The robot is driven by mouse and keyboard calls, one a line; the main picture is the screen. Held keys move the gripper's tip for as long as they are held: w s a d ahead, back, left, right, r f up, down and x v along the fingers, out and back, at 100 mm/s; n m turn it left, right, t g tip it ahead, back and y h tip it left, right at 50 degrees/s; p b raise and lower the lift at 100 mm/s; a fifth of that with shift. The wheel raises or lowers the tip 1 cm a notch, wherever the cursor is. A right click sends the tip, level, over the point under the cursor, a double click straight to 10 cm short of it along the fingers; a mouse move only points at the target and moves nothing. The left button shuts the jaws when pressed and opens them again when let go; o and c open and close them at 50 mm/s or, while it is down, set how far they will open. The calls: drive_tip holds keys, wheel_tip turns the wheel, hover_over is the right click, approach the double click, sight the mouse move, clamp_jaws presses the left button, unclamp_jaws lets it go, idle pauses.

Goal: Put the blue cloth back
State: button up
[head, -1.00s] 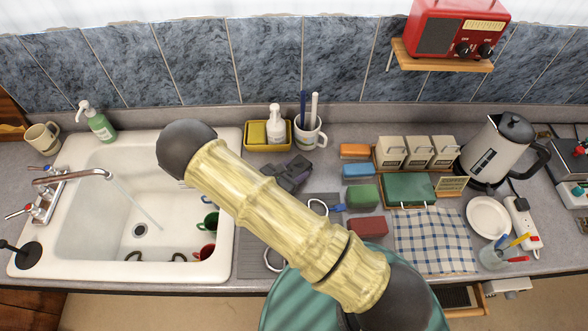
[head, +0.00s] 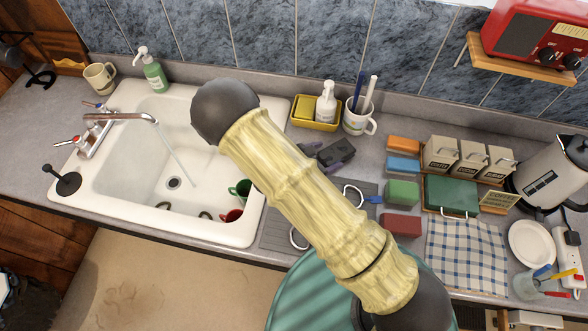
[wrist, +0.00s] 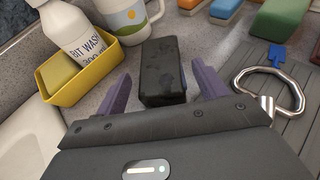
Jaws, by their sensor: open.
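Two things could be the blue cloth: a small folded blue block-shaped piece (head: 402,165) in the row of coloured pieces, and a blue-and-white checked cloth (head: 467,258) lying flat at the counter's front. My gripper (head: 338,153) is low over the counter between the sink and the coloured pieces, partly hidden by my arm. In the wrist view its purple fingers (wrist: 163,78) are apart, with a dark, worn block (wrist: 161,65) between or just beyond them. I cannot tell whether they touch it. The blue piece (wrist: 226,8) shows at the top edge there.
A yellow caddy (head: 315,122) with a bottle and a mug (head: 358,118) stand behind my gripper. The sink (head: 140,190) is left; a kettle (head: 550,175) and plate (head: 530,244) are right.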

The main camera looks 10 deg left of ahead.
drive_tip(key=b+v, duration=0.3)
drive_tip(key=v, duration=0.9)
drive_tip(key=shift+a+r+b, duration=0.25)
drive_tip(key=shift+r+b, duration=0.05)
drive_tip(key=shift+b, duration=0.1)
drive_tip(key=shift+s, duration=0.1)
drive_tip(key=s+d+r+m+g+y, duration=0.1)
drive_tip(key=d+r+m+g+y, duration=0.2)
drive_tip(key=d+m, duration=0.8)
drive_tip(key=s+d+r+m+g+y, duration=0.1)
drive_tip(key=d+r+m+g+y, duration=0.3)
drive_tip(key=d+m, duration=0.8)
wheel_tip(320, 180, up, 3)
drive_tip(key=m+y, duration=0.2)
drive_tip(key=m, duration=0.2)
drive_tip(key=shift+s+d, duration=0.15)
drive_tip(key=shift+s, duration=0.05)
drive_tip(key=shift+c, duration=0.4)
